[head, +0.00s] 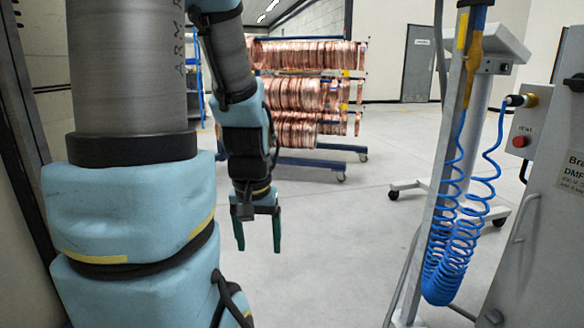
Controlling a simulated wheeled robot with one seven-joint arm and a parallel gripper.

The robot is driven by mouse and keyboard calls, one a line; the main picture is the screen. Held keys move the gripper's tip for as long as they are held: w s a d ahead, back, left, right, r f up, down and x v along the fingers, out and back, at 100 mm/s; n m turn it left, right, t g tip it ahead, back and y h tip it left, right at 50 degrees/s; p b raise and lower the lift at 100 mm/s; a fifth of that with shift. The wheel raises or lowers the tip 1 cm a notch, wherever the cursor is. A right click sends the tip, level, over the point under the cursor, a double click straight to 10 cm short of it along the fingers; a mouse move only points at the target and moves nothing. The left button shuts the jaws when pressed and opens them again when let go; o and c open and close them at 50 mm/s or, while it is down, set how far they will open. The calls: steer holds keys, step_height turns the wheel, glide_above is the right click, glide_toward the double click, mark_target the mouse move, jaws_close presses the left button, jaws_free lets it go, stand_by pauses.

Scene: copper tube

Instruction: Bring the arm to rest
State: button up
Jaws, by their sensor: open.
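My arm shows in the head view, its large grey and light-blue links filling the left side. The forearm hangs down left of the middle. My gripper (258,248) points down at its end, with two dark green fingers apart and nothing between them. It hangs in front of bare grey floor and touches nothing that I can see.
A wheeled rack (318,163) of copper tube coils (305,88) stands behind my gripper. At the right are a post with a coiled blue hose (447,262) and a grey cabinet (545,210) with a red button. The floor (345,240) between is clear. A grey door (418,63) is at the back.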

step_height(320, 180, up, 31)
steer(key=p, duration=2.8)
steer(key=shift+f+p, duration=0.2)
steer(key=shift+p, duration=0.15)
